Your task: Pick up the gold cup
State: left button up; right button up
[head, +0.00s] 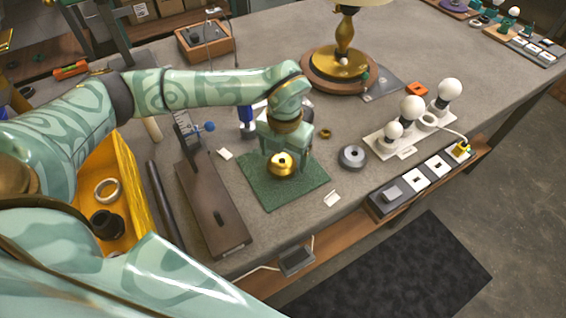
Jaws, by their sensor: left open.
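The gold cup (282,166) is a small, shiny, round piece with a dark hole at its top. It sits on the green mat (256,191) near the middle of the table. My left gripper (284,153) is open and reaches down right at the cup from behind, with its fingers to either side of the cup's far part. I cannot tell whether the fingers touch it. The fingertips are partly hidden behind the cup. My right gripper is not in view.
A grey ring (352,157) and a small brass ring (325,134) lie right of the mat. A white bulb holder (404,146) stands farther right. A dark stand (213,207) is left of the mat, beside a yellow bin (128,172). A lamp (344,40) stands behind.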

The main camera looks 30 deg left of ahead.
pick_arm(q)
jog(key=shift+f, duration=0.5)
jog(key=shift+r, duration=0.1)
jog(key=c, duration=0.9)
jog(key=shift+c, duration=0.9)
